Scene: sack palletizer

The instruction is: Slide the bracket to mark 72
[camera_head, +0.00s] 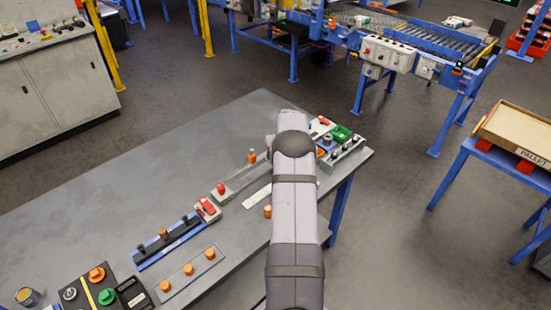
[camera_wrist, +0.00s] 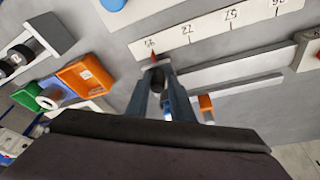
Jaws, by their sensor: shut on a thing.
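In the wrist view my gripper (camera_wrist: 164,85) is shut on the bracket (camera_wrist: 158,68), a small dark piece mostly hidden between the fingers. A red pointer (camera_wrist: 154,57) sticks out toward the white scale strip (camera_wrist: 210,28). The pointer is at the leftmost visible mark, whose number is hard to read. The grey rail (camera_wrist: 235,68) extends to the right of the bracket. In the head view the rail (camera_head: 248,176) and scale strip (camera_head: 257,196) show, but my arm hides the gripper and bracket.
In the head view, an end block with a red knob (camera_head: 221,188) closes the rail's left end.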

